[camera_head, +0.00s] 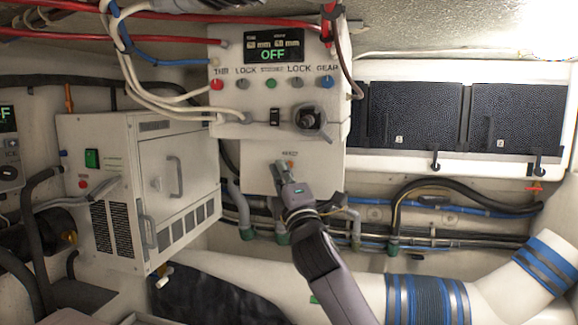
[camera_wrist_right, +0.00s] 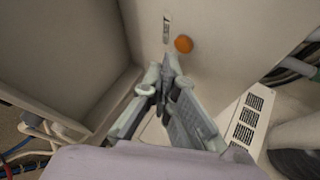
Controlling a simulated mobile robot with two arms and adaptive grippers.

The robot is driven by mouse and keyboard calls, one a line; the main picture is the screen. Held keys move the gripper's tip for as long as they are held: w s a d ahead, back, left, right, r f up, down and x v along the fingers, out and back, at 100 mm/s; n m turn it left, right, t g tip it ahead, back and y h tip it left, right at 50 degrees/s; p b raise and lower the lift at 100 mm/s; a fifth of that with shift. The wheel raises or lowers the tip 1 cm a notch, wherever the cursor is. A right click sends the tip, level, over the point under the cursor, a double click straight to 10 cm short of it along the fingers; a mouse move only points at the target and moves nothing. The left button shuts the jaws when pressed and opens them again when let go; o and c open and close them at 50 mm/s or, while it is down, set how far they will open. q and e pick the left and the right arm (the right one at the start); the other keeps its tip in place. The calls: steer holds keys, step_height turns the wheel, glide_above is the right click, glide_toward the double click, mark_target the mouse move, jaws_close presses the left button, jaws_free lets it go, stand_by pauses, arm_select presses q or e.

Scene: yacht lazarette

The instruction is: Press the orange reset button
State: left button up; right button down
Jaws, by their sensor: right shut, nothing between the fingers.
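The orange reset button (camera_head: 291,164) is small and round, on the pale lower panel (camera_head: 256,181) beneath the control box. In the right wrist view the button (camera_wrist_right: 184,43) shows whole, beside a small label (camera_wrist_right: 166,28). My right gripper (camera_head: 280,166) reaches up in front of the panel, its tips just left of the button in the head view. In the right wrist view the right gripper (camera_wrist_right: 166,68) is shut and empty, its tips pointing toward the panel just below the button. I cannot tell whether they touch the panel. My left gripper is not in view.
The control box (camera_head: 229,60) above has a display reading OFF, several knobs and a protruding black knob (camera_head: 308,119). A white cabinet (camera_head: 140,175) stands at the left. Pipes and hoses (camera_head: 450,240) run along the wall below. Dark mesh panels (camera_head: 410,116) sit at the right.

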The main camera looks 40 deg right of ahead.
steer(key=shift+d, duration=0.1)
stand_by(0.7)
steer(key=shift+w+d, duration=0.25)
steer(key=shift+w+d, duration=0.35)
steer(key=shift+d, duration=0.05)
stand_by(1.0)
stand_by(0.4)
steer(key=shift+s+a+p, duration=0.3)
steer(key=shift+s+a, duration=0.35)
steer(key=shift+a, duration=0.1)
steer(key=s+a, duration=0.2)
steer(key=s+a+p, duration=0.1)
steer(key=shift+s+a+r, duration=0.1)
steer(key=shift+a+r, duration=0.15)
steer(key=shift+a, duration=0.1)
stand_by(0.7)
